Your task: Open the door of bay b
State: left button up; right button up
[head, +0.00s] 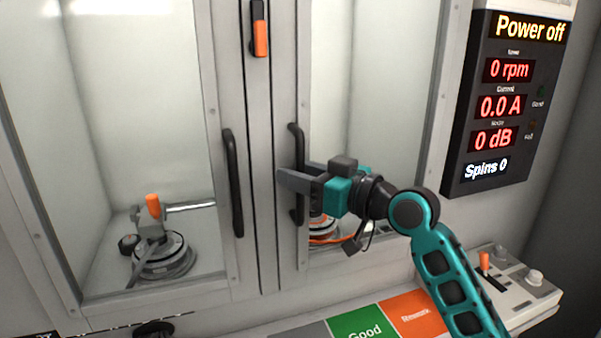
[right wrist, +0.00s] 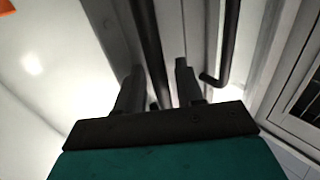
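The cabinet has two glazed doors side by side, and no bay letter is readable. The left door has a black upright handle (head: 233,185). The right door has a black handle (head: 296,145) beside the middle seam, and both doors look shut. My right gripper (head: 290,180) is at the right door's handle, hiding its middle part. In the right wrist view the fingers (right wrist: 157,85) stand apart, with a dark bar (right wrist: 148,45) showing between them; I cannot tell whether they touch it. Another dark bar with a bent end (right wrist: 229,45) lies right of them. My left gripper is not in view.
An orange-and-black latch (head: 260,30) sits high between the doors. A hub motor (head: 165,255) stands behind the left glass. A dark display panel (head: 505,105) reads "Power off". Green (head: 360,328) and orange (head: 415,312) areas and a control box (head: 515,285) lie below.

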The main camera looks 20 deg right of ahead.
grip_shut()
dwell(0.5)
